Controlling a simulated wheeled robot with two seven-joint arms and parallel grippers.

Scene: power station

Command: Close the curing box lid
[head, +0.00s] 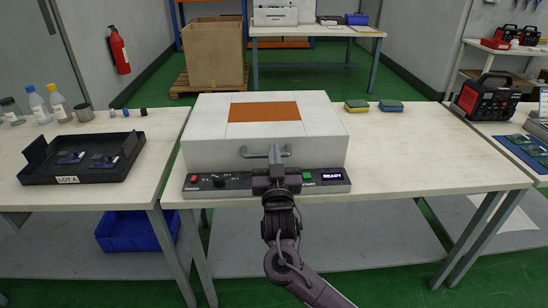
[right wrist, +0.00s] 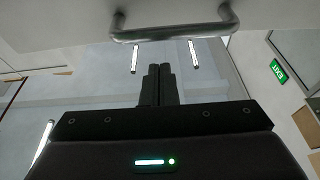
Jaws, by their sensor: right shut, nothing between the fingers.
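The curing box (head: 210,153) is a white box on the middle table. Its lid (head: 315,108), with an orange panel (head: 265,111), looks down flat on the box, and I see no gap in the head view. A grey bar handle (head: 247,155) sits on the front. My right gripper (head: 271,168) is in front of the box by the handle and hides part of the control strip. In the right wrist view its fingers (right wrist: 160,70) are shut and empty, apart in the picture from the handle (right wrist: 172,34). My left gripper is not in view.
The control strip (head: 236,183) has a red button, a dial, a green button and a display reading READY. A black tray (head: 75,177) and several bottles are at left. Two sponges (head: 357,106) lie behind the box at right. The table right of the box is clear.

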